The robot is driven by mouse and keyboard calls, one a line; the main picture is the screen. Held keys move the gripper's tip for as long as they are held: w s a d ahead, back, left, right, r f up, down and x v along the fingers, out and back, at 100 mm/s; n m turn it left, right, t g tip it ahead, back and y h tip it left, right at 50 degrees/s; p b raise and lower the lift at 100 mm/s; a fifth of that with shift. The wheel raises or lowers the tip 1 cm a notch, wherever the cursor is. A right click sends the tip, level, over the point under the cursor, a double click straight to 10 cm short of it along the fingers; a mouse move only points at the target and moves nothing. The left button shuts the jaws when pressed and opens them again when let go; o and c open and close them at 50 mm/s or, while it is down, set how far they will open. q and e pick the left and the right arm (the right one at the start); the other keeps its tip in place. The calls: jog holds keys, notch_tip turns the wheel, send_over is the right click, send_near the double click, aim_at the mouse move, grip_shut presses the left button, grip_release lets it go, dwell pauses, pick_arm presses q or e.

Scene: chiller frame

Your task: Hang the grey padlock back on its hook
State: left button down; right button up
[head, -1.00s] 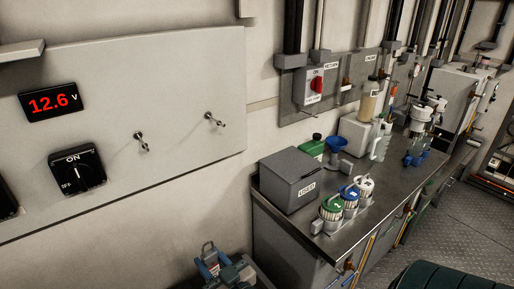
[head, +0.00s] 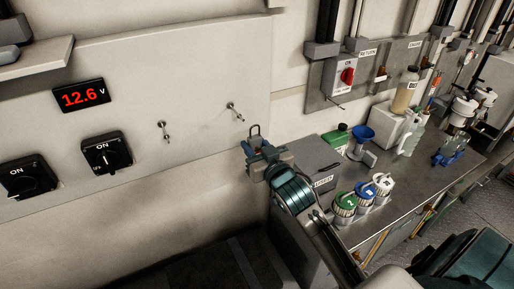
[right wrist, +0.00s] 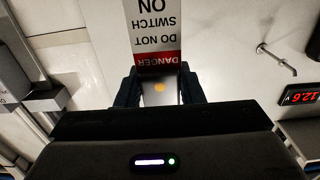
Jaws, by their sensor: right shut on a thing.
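The grey padlock (head: 256,143) is held upright in my right gripper (head: 263,160), with its shackle pointing up, in front of the wall panel's lower right corner. In the right wrist view a grey body with an orange spot, seemingly the padlock (right wrist: 158,93), sits between the fingers (right wrist: 158,84). A red and white danger tag (right wrist: 155,30) shows upside down just beyond it. Two bare metal hooks, a left one (head: 164,131) and a right one (head: 235,112), stick out of the panel. The padlock is apart from both, below and right of the right hook. My left gripper is out of view.
The pale panel (head: 130,75) carries a red display (head: 81,96) and two black switches. A grey box (head: 312,160) and lidded jars (head: 345,203) stand on the metal counter (head: 400,180), right of and behind my gripper. The wall between the hooks is clear.

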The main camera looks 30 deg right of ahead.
jog(key=shift+w+a, duration=0.1)
jog(key=shift+w, duration=0.75)
pick_arm(q)
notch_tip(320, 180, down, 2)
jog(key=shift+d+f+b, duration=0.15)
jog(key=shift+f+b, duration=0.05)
jog(key=shift+b, duration=0.9)
pick_arm(e)
jog(key=w+f, duration=0.1)
jog(key=w, duration=0.5)
jog(key=shift+w+d+f, duration=0.15)
jog(key=shift+d+f, duration=0.05)
jog(key=shift+d, duration=0.05)
jog(key=o, duration=1.3)
jog(key=shift+f, duration=0.1)
